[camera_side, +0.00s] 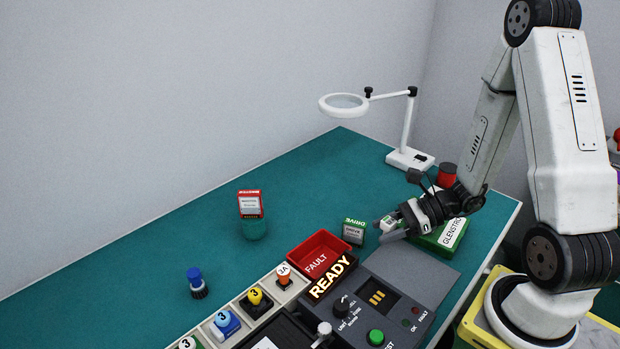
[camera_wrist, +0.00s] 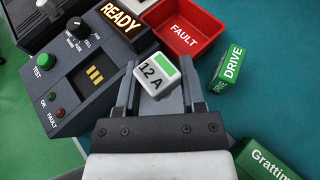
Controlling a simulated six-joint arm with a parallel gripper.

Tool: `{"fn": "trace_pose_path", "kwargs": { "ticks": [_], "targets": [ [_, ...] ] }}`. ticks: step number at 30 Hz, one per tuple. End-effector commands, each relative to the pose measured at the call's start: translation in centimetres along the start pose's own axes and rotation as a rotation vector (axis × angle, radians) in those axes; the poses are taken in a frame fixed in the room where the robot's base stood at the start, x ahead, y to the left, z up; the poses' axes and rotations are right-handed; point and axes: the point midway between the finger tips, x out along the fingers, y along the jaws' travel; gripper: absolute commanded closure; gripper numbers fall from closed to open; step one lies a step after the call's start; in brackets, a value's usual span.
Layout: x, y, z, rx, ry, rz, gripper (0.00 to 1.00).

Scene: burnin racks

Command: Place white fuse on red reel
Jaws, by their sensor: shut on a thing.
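The white fuse (camera_wrist: 156,78), marked "12 A" with a green stripe, is between the fingers of my gripper (camera_wrist: 160,88). My gripper is shut on it. In the side view the fuse (camera_side: 387,223) shows at the tips of my gripper (camera_side: 391,228), above the area between the tester and the green boxes. The red reel (camera_side: 447,174) stands at the back right of the bench, behind my wrist and near the lamp base. Its lower part is partly hidden by my arm. The red reel is not in the wrist view.
A red fault tray (camera_side: 297,257) and a grey tester (camera_side: 430,270) lie close to my gripper. A small green DRIVE box (camera_side: 354,232) and a larger green box (camera_side: 437,241) are beside it. A magnifier lamp (camera_side: 408,158) stands behind.

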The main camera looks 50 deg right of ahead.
Motion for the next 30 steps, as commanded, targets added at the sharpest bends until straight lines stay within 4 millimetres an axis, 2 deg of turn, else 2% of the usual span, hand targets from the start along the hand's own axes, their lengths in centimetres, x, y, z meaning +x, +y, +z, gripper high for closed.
{"fn": "trace_pose_path", "kwargs": {
  "ticks": [11, 20, 30],
  "targets": [
    [-0.1, 1.2, 0.1, -0.054, 0.0, 0.127, 1.0],
    [-0.9, 3.5, -0.3, -0.161, -0.001, 0.387, 1.0],
    [-3.2, 5.8, -1.6, -0.3, 0.0, 0.726, 1.0]
  ]
}}
